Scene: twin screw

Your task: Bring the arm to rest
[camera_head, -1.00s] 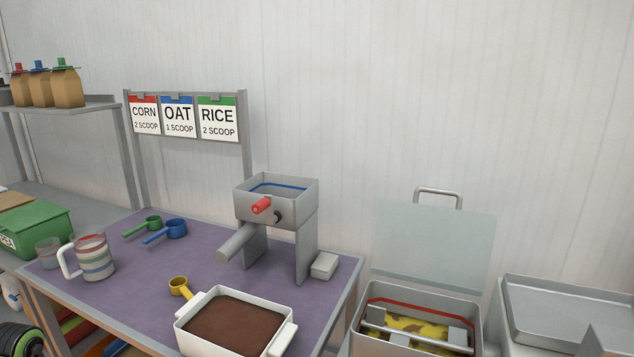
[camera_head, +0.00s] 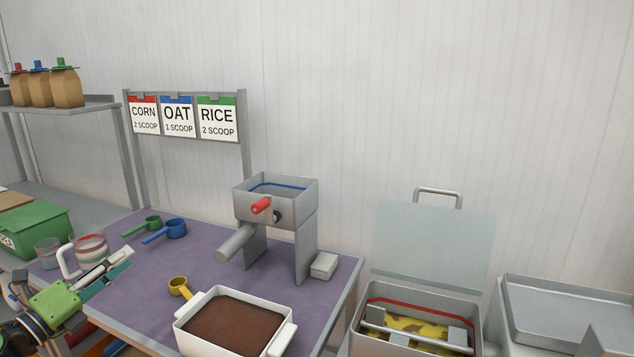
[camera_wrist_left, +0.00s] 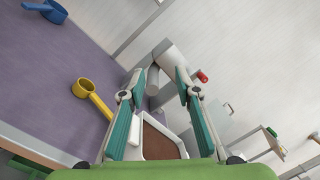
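My left gripper (camera_head: 108,270) comes in at the lower left of the head view, over the left front part of the purple table (camera_head: 205,268), partly covering the striped measuring jug (camera_head: 91,243). In the left wrist view its two teal fingers (camera_wrist_left: 157,95) stand apart with nothing between them, so it is open and empty. Beyond them are the grey machine (camera_head: 276,215) with a red handle and the white tray (camera_head: 184,321) of brown material. My right gripper is in neither view.
A yellow scoop (camera_head: 179,287) lies behind the white tray. Green (camera_head: 150,223) and blue (camera_head: 172,231) scoops lie farther back. A green box (camera_head: 38,236) stands at the left. An open metal container (camera_head: 412,328) with a raised lid stands at the right.

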